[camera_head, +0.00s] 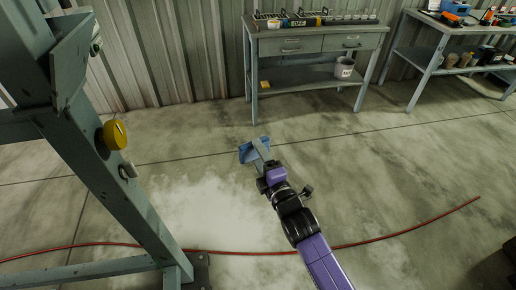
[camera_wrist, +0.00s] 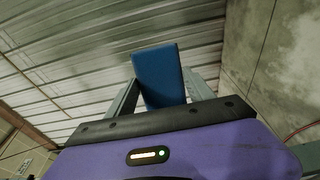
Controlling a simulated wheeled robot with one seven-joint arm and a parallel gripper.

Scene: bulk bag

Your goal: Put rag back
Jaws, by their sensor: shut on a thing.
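The blue rag (camera_head: 247,152) is held at the end of my arm, above the concrete floor in the head view. My gripper (camera_head: 260,150) is shut on the rag. In the wrist view the rag (camera_wrist: 158,74) stands out beyond the purple gripper body, between the two grey fingers (camera_wrist: 160,98). Part of the rag is hidden behind the fingers and the gripper body.
A grey workbench (camera_head: 316,88) with drawers stands against the metal wall. A bucket (camera_head: 344,68) and a small yellow item (camera_head: 265,85) are on its lower shelf. A second bench (camera_head: 443,50) is at right. A steel frame (camera_head: 110,170) stands at left. A red hose (camera_head: 400,233) crosses the floor.

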